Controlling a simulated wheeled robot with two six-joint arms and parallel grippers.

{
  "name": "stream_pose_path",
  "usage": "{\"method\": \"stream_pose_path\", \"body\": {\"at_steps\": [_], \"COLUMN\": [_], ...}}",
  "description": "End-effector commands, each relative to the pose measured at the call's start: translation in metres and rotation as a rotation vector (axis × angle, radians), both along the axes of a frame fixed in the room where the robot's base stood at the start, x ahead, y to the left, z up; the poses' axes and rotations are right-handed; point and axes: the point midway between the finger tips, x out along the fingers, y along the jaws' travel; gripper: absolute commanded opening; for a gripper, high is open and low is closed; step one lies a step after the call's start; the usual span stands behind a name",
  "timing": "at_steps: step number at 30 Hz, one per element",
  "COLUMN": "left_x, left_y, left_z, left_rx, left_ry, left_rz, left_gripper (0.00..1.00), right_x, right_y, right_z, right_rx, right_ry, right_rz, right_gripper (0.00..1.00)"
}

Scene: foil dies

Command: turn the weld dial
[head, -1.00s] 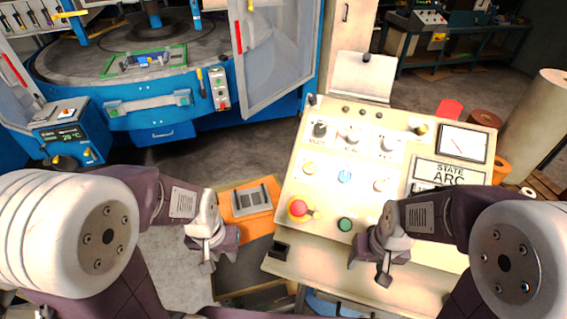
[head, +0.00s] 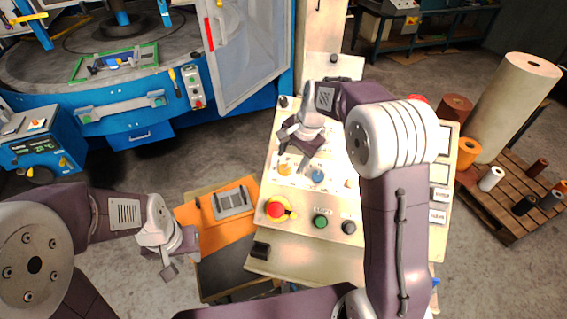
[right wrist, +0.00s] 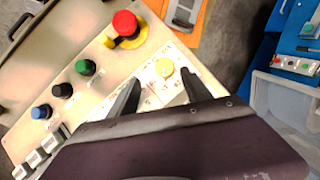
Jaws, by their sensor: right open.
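The cream control panel (head: 262,190) carries several dials and buttons; I cannot read which one is labelled weld. A yellow-orange dial (head: 284,169) and a blue dial (head: 317,176) sit in its middle row. My right gripper (head: 305,152) is over this part of the panel and hides the upper dials.
A red stop button (head: 277,209), a green button (head: 320,222) and a black button (head: 349,227) stand up along the panel's lower part. An orange table (head: 196,222) with a grey block is to the left. A pallet (head: 512,212) with rolls stands right.

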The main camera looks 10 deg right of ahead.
Motion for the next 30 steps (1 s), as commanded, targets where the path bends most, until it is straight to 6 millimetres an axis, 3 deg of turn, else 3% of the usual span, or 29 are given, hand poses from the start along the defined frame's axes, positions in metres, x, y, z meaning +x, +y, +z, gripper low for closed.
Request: {"method": "stream_pose_path", "body": {"at_steps": [1,8,21,30], "left_x": [0.0,0.0,0.0,0.0], "left_y": [0.0,0.0,0.0,0.0], "left_z": [0.009,0.008,0.028,0.028], "left_rx": [0.0,0.0,0.0,0.0], "left_ry": [0.0,0.0,0.0,0.0], "left_rz": [0.0,0.0,0.0,0.0], "left_gripper": [0.28,0.28,0.28,0.28], "right_x": [0.006,0.011,0.027,0.029], "right_y": [0.002,0.004,0.019,0.02], "right_z": [0.005,-0.004,-0.078,-0.085], "right_rx": [0.006,0.009,0.008,0.007], "right_ry": [0.005,0.005,0.005,0.001], "right_rz": [-0.005,-0.009,-0.007,-0.007], "right_gripper": [0.57,0.57,0.57,0.57]}}
